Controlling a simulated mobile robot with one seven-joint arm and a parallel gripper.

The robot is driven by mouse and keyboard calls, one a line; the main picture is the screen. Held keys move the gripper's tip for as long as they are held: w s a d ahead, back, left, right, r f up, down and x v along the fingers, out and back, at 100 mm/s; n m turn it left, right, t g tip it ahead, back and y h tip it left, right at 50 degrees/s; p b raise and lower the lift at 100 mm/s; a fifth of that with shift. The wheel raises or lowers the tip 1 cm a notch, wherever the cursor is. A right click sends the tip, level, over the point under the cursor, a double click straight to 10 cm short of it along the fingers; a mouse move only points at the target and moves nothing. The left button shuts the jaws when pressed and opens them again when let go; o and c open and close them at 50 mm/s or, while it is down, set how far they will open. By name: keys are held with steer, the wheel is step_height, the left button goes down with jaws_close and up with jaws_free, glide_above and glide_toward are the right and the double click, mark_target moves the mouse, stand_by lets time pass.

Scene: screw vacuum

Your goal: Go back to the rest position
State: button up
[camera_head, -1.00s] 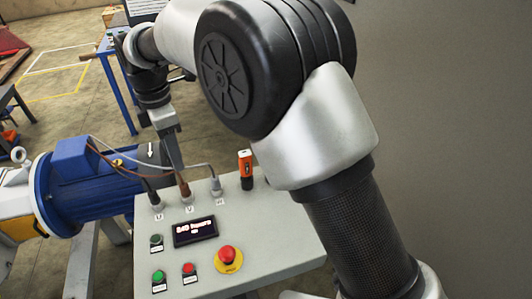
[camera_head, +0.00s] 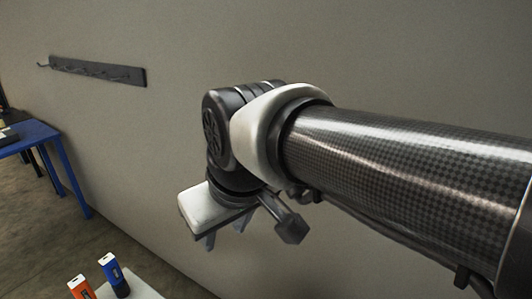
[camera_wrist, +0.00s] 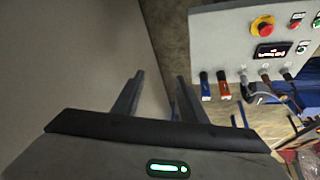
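My gripper (camera_head: 225,238) hangs in front of the grey wall in the head view, on the end of my arm. In the wrist view its two fingers (camera_wrist: 160,80) are apart with nothing between them. An orange device (camera_head: 81,288) and a blue device (camera_head: 115,276) stand upright side by side on the panel's corner, at the lower left of the head view. The wrist view shows the blue device (camera_wrist: 205,87) and the orange device (camera_wrist: 224,86) at the edge of the control panel (camera_wrist: 225,35). My gripper is clear of both.
The wall (camera_head: 400,60) carries a dark hook rack (camera_head: 97,70). A blue table (camera_head: 35,140) stands at the far left. The panel has a red stop button (camera_wrist: 262,26), a display (camera_wrist: 271,53) and plugged-in cables. The space around my gripper looks clear.

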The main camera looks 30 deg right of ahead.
steer(key=shift+s+d+f+m, duration=0.4)
steer(key=shift+s+d+m, duration=0.15)
steer(key=shift+s+m, duration=0.05)
steer(key=shift+s+d+f+m, duration=0.35)
steer(key=shift+s+d+m, duration=0.15)
steer(key=shift+s+m, duration=0.1)
steer(key=shift+r, duration=0.1)
step_height(320, 180, up, 6)
steer(key=p, duration=0.5)
steer(key=shift+f+p, duration=0.2)
steer(key=shift+p, duration=0.15)
steer(key=shift+f, duration=0.2)
steer(key=shift+c, duration=0.8)
steer(key=shift+a+f+b, duration=0.1)
steer(key=shift+b, duration=0.2)
